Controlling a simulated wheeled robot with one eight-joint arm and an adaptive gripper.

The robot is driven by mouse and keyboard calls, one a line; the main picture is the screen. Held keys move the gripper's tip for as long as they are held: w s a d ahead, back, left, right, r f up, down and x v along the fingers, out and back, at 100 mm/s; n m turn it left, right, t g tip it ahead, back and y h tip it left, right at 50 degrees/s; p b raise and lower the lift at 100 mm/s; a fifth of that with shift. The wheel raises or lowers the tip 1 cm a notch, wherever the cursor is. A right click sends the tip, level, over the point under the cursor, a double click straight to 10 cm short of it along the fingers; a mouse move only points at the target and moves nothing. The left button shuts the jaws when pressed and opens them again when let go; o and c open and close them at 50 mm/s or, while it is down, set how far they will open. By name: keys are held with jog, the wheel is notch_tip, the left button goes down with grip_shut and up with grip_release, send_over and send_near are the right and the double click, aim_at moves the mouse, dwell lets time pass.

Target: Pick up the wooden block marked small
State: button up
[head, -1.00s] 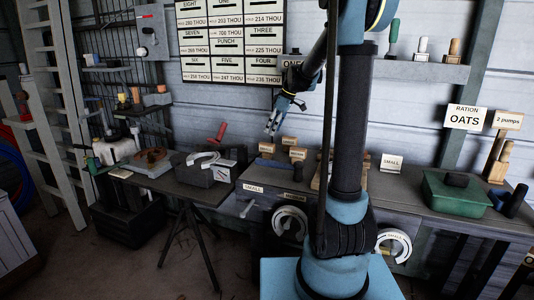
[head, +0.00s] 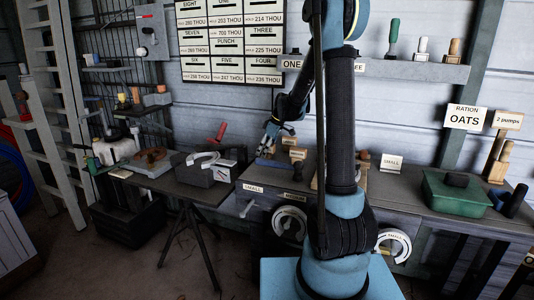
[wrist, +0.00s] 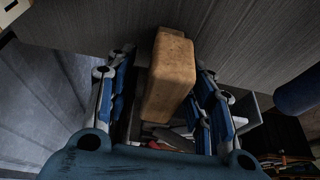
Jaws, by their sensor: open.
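My gripper (head: 269,143) is open, low over the back bench, at the leftmost of the small wooden blocks there. In the wrist view a plain wooden block (wrist: 170,75) stands out between the two blue finger sets of my gripper (wrist: 165,100), with a gap on its left side. No marking shows on the faces I see, so I cannot tell whether it is the one marked small. Two other labelled wooden blocks (head: 297,153) and (head: 289,141) stand just right of my gripper in the head view; their labels are too small to read.
A blue object (head: 268,163) lies on the bench below my gripper. A white card reading small (head: 392,162) stands further right, and a green tub (head: 458,194) sits at the bench's right. A dark side table (head: 180,185) holds a grey box with a horseshoe.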

jog(key=shift+a+f, duration=0.2)
jog(key=shift+f, duration=0.4)
jog(key=shift+c, duration=0.3)
grip_shut()
notch_tip(320, 180, up, 10)
jog(key=shift+r, duration=0.1)
